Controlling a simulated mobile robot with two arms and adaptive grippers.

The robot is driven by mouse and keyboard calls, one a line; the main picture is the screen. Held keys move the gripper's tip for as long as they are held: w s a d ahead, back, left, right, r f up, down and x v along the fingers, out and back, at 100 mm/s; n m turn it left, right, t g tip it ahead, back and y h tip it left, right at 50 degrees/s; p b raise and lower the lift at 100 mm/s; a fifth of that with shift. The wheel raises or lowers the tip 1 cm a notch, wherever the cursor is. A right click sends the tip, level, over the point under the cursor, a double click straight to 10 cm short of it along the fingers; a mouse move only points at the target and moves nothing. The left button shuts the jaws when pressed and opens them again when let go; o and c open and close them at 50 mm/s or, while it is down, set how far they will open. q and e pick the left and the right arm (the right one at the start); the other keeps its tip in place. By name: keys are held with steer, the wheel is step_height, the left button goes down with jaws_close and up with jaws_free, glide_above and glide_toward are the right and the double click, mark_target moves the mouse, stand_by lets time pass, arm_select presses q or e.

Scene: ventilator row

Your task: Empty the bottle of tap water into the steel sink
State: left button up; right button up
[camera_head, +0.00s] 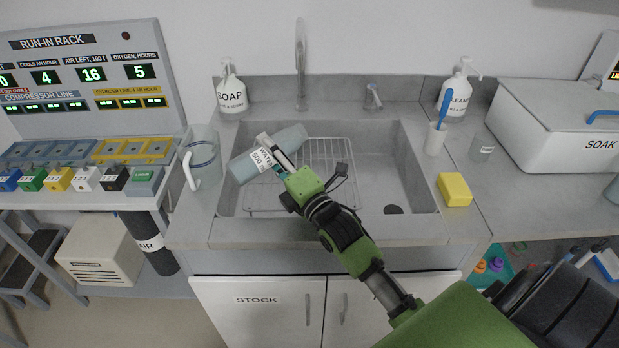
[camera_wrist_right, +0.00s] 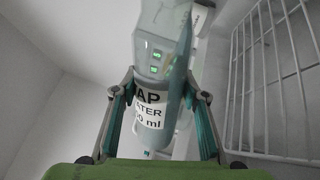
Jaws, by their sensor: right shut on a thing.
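The tap water bottle (camera_head: 290,138) is translucent blue-grey with a white label reading water and 500. My right gripper (camera_head: 276,160) is shut on it and holds it tipped well over, above the left part of the steel sink (camera_head: 385,165). In the right wrist view the bottle (camera_wrist_right: 155,117) sits between the two fingers, with its label towards the camera. I cannot tell how much water is in it, and no stream shows. A wire rack (camera_head: 335,155) lies in the left of the sink, partly hidden by my arm. My left gripper does not show.
A clear jug (camera_head: 202,160) stands left of the sink. A soap bottle (camera_head: 230,95) and the tap (camera_head: 301,60) stand behind it. To the right are a yellow sponge (camera_head: 455,189), a cup with a blue brush (camera_head: 436,138), a cleaner bottle (camera_head: 457,92) and a soak box (camera_head: 560,125).

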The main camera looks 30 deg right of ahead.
steer(key=shift+d+m, duration=0.15)
steer(key=shift+m, duration=0.15)
steer(key=shift+d+f+m+h+p, duration=0.15)
steer(key=shift+m+p, duration=0.2)
steer(key=shift+m, duration=0.45)
steer(key=shift+d+r+m+h+p, duration=0.1)
steer(key=shift+d+m+h+p, duration=0.2)
steer(key=shift+m, duration=0.5)
steer(key=shift+f+m+h+p, duration=0.1)
steer(key=shift+m+p, duration=0.3)
steer(key=shift+m, duration=0.4)
stand_by(5.3)
